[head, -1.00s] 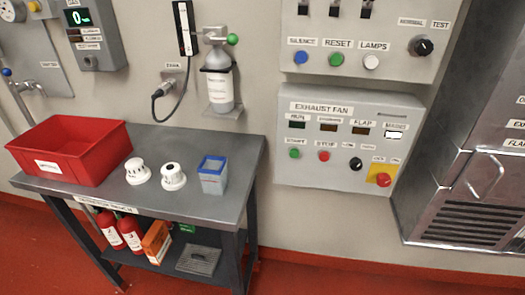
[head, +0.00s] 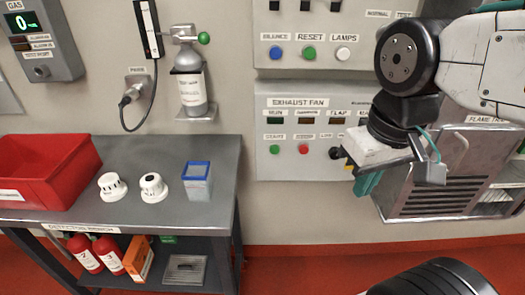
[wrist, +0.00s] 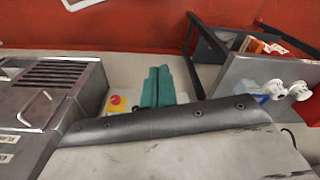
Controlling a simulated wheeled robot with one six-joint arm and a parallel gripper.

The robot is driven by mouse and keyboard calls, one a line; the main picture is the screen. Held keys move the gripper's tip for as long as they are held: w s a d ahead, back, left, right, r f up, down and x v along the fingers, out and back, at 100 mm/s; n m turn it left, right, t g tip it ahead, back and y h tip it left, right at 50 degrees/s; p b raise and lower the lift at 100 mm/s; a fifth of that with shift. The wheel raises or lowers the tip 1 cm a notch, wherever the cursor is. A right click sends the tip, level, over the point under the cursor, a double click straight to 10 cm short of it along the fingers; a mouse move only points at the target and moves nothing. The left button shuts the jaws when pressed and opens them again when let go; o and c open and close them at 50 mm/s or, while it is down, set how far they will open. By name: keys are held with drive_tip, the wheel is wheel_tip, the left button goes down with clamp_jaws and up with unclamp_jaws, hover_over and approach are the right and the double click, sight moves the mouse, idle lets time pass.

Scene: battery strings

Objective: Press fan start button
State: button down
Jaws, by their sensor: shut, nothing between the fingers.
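The exhaust fan panel (head: 265,172) is a grey wall box in the head view. Its green start button (head: 275,149) is at the lower left, with the red stop button (head: 303,150) and a black knob (head: 335,153) to its right. My gripper (head: 368,184) is shut and empty, its teal fingers apart from the start button, to its right and lower. My arm hides the panel's right part. In the wrist view the shut fingers (wrist: 158,87) show beside a red button on a yellow plate (wrist: 115,101); the start button is not visible there.
Above is another panel with blue, green and white buttons (head: 309,53). A steel louvred cabinet (head: 440,200) stands right of the panel. The bench (head: 130,210) at left holds a red bin (head: 50,172), two white detectors and a blue-rimmed container (head: 197,182).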

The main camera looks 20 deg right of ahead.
sight(274, 149)
drive_tip(key=w+d+f+n+h, duration=0.1)
drive_tip(key=w+d+f+h, duration=0.1)
drive_tip(key=w+f+h, duration=0.3)
drive_tip(key=w+d+f+n+h, duration=0.1)
drive_tip(key=w+d+f+h, duration=0.15)
drive_tip(key=w, duration=0.55)
drive_tip(key=w+a+f+n+t+h, duration=0.1)
drive_tip(key=w+a+f+n+t, duration=0.4)
drive_tip(key=w+a+f, duration=0.5)
drive_tip(key=shift+w+a+f+n+t+h, duration=0.4)
drive_tip(key=shift+w+f+n, duration=0.4)
drive_tip(key=shift+n, duration=0.2)
drive_tip(key=w+d, duration=0.2)
drive_tip(key=w, duration=0.6)
drive_tip(key=shift+w+d, duration=0.2)
drive_tip(key=shift+d, duration=0.2)
drive_tip(key=shift+w, duration=0.15)
